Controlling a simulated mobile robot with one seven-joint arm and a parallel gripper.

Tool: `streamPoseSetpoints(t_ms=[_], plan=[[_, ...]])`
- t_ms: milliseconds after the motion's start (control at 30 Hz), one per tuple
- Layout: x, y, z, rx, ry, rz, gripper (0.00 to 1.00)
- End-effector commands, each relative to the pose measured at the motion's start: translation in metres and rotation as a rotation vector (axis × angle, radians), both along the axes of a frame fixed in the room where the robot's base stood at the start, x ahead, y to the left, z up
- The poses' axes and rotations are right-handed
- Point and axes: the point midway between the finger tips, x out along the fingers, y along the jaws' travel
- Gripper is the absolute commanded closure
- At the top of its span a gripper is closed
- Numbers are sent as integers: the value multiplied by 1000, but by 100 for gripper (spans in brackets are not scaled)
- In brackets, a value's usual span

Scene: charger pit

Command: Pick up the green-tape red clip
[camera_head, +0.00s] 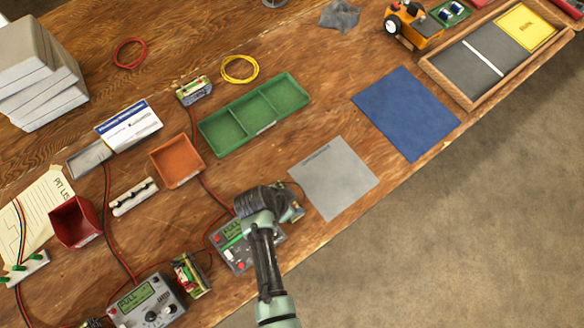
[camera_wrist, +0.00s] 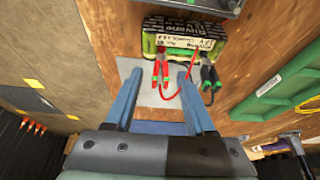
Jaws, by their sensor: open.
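In the wrist view, the red clip (camera_wrist: 161,68) with small green tape marks hangs at the near side of a battery pack (camera_wrist: 186,37). A red wire runs from it to the right. A black clip (camera_wrist: 208,76), also with green marks, is beside it to the right. My gripper (camera_wrist: 158,74) is open, its two blue fingers on either side of the red clip in the picture; I cannot tell how far apart in depth they are. In the head view, my gripper (camera_head: 284,209) is over the table beside a charger (camera_head: 238,247) and hides most of that battery pack and the clips.
A grey mat (camera_head: 334,178) lies to the right of my gripper. A green tray (camera_head: 254,113) and an orange tray (camera_head: 177,160) stand behind. Another charger (camera_head: 147,303) and battery (camera_head: 189,275) are at lower left. The table's front edge is close to my arm.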

Motion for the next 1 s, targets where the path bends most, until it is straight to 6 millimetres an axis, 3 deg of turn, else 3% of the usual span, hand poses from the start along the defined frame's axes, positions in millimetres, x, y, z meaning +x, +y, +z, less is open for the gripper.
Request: streamPoseSetpoints(t_ms=[67,367,767,1000], plan=[[0,0,0,0,0,0,45],[0,0,0,0,0,0,99],[0,0,3,0,0,0,100],[0,0,23,1,-2,0,100]])
